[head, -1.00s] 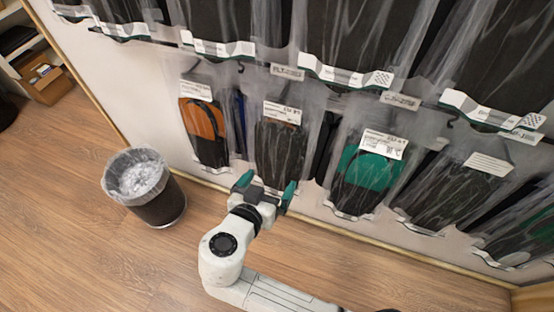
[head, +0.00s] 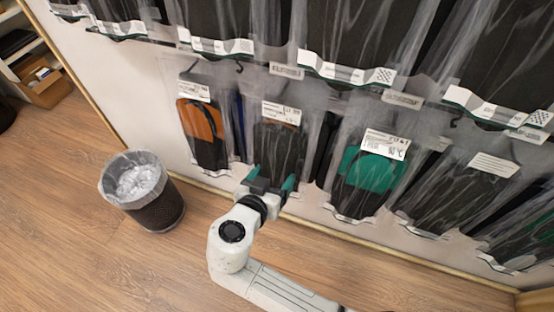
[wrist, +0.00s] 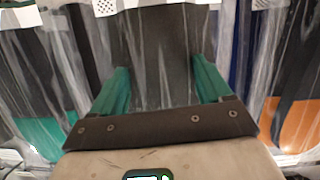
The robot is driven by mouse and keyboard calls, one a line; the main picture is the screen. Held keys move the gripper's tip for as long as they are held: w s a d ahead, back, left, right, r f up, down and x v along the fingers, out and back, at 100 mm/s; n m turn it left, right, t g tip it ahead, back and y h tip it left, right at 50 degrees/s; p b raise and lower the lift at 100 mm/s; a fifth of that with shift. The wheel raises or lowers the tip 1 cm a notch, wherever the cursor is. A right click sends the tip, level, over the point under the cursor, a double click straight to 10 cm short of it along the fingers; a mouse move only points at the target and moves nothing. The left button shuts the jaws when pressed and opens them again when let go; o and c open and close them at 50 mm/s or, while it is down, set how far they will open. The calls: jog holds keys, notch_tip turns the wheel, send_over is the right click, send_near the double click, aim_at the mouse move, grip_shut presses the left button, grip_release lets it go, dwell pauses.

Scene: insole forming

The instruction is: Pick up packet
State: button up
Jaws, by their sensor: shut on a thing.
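The packet (head: 278,146) is a clear pouch with a black insole and a white label at its top. It hangs on the wall between an orange-and-black packet (head: 205,125) and a green-and-black packet (head: 364,172). My gripper (head: 271,182) is at its lower end, with one teal finger at each side. In the wrist view the dark packet (wrist: 155,50) fills the space between the fingertips (wrist: 160,82), and the gripper is shut on it. The packet's lower edge is hidden by the gripper.
Neighbouring packets hang close on both sides, and more black packets (head: 345,40) hang in a row above. A mesh waste bin (head: 158,208) with a clear liner stands on the wooden floor at left. A cardboard box (head: 42,88) sits on a shelf at far left. The floor near the bin is clear.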

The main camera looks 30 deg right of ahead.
jog(key=shift+c, duration=1)
jog(key=shift+r, duration=0.2)
jog(key=shift+r+p, duration=0.25)
jog(key=shift+p, duration=0.05)
jog(key=s+a+p, duration=0.3)
jog(key=s+a, duration=0.7)
jog(key=a, duration=0.4)
jog(key=shift+s+a+r, duration=0.15)
jog(key=shift+a+r, duration=0.2)
jog(key=shift+a, duration=0.05)
